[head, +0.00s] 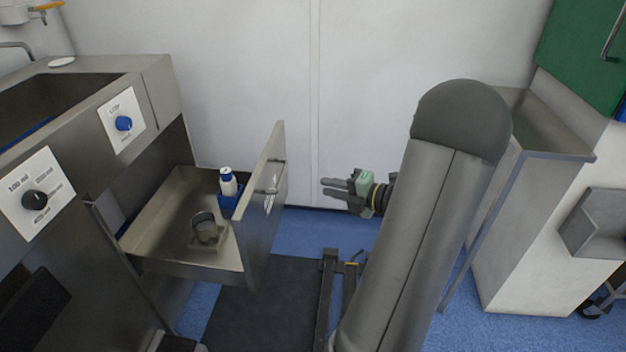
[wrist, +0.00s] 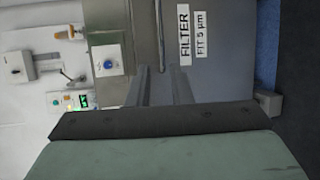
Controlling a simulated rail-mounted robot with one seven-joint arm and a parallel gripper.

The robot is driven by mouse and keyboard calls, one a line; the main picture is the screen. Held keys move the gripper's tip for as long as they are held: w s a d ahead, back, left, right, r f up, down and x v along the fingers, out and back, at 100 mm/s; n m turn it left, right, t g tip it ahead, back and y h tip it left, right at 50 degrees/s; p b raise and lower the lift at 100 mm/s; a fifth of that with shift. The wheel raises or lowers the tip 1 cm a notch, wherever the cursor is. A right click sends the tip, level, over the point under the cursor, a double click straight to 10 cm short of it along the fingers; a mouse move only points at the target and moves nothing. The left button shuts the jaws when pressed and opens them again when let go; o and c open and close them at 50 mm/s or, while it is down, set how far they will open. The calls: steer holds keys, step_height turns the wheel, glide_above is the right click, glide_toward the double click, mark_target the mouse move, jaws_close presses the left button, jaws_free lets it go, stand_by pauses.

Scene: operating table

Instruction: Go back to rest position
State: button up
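My gripper (head: 324,187) is in the middle of the head view, to the right of the open drawer's front panel (head: 265,200), and apart from it. Its two fingers point left toward the panel. In the wrist view the fingers (wrist: 160,80) are spread apart with nothing between them. Beyond them is a grey metal face with a label (wrist: 184,47) reading "FILTER" and "FIT 5 µm". My arm fills much of the right half of the head view and hides what lies behind it.
The open drawer (head: 160,215) holds a white bottle (head: 228,182) in a blue holder and a metal cup (head: 204,225) in a square holder. A sink counter (head: 150,80) with dials is at left. A steel-topped cabinet (head: 545,150) stands at right. Blue floor (head: 305,225) shows between.

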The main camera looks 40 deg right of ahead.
steer(key=shift+v, duration=0.85)
